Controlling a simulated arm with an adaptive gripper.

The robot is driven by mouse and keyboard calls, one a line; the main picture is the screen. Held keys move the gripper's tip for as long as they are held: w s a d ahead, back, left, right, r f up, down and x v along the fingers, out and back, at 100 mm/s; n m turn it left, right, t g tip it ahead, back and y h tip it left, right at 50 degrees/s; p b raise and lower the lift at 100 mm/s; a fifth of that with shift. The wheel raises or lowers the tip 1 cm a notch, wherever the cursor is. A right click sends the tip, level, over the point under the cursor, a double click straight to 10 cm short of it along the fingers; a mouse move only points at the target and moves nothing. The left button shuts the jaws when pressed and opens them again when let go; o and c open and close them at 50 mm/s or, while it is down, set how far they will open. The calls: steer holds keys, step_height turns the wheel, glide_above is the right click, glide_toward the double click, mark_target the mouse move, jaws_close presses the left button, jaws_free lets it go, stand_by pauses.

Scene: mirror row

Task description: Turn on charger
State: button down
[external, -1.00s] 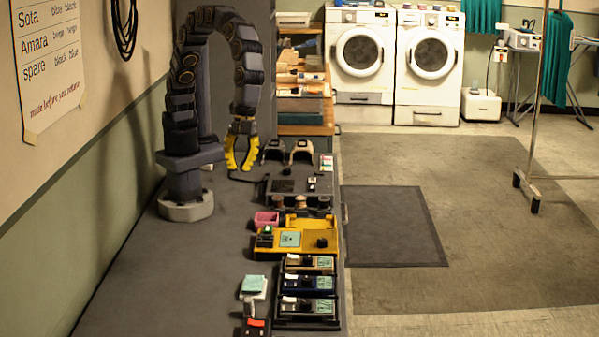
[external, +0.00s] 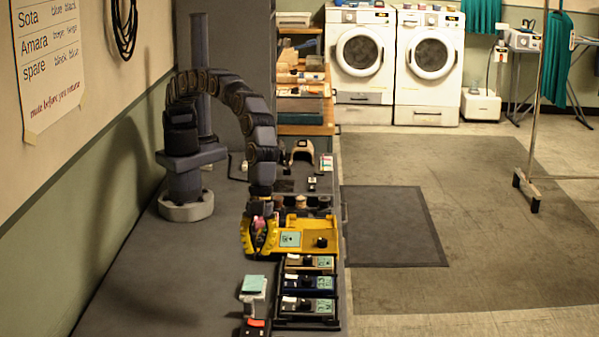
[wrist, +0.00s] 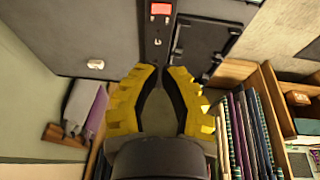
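My gripper (external: 261,250) has yellow fingers and points down over the left part of the yellow tray (external: 322,243). It hides most of the pink box (external: 264,208) and the small dark device with a green top. A dark strip with a red switch (wrist: 161,9) lies beyond the fingertips there. A dark unit with a red switch (external: 256,323) also shows at the front edge in the external view. I cannot tell which thing is the charger, or whether any switch is on.
A black rack (external: 309,325) holds several devices right of the gripper's front side. The grey bench (external: 160,285) is clear at left.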

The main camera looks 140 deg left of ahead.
mark_target(253, 324)
steer(key=shift+f, duration=0.1)
steer(key=x, duration=0.8)
steer(key=s+x, duration=0.1)
steer(key=x, duration=0.3)
steer(key=shift+a+f, duration=0.15)
steer(key=shift+f, duration=0.8)
